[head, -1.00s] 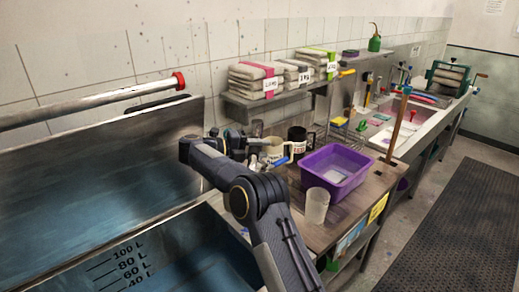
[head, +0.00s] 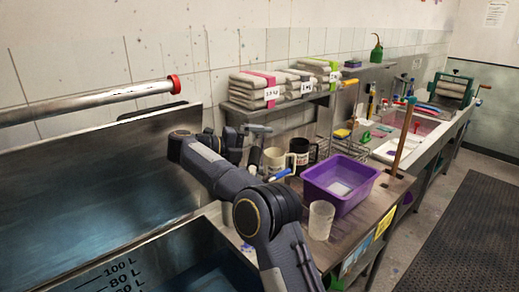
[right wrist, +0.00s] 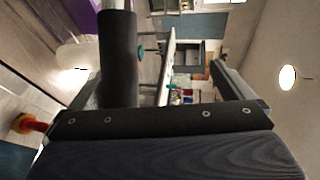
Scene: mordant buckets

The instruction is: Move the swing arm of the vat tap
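The swing arm of the vat tap appears to be the long steel pipe (head: 90,102) with a red end (head: 174,84), reaching in from the left over the vat (head: 100,190) in the head view. A red-and-orange knob-like part (right wrist: 25,123) at the left edge of the right wrist view may be that end; I cannot tell surely. My right gripper (head: 246,138) is beyond the vat's right side, right of and lower in the picture than the red end, apart from it. Its fingers are spread wide in the right wrist view (right wrist: 175,80), with nothing seen held. My left gripper is out of view.
Right of the vat, a bench holds mugs (head: 275,162), a purple basin (head: 340,184) and a clear beaker (head: 320,220), close to my right arm. A shelf with folded cloths (head: 254,90) is on the wall behind. The floor mat (head: 455,230) at right is clear.

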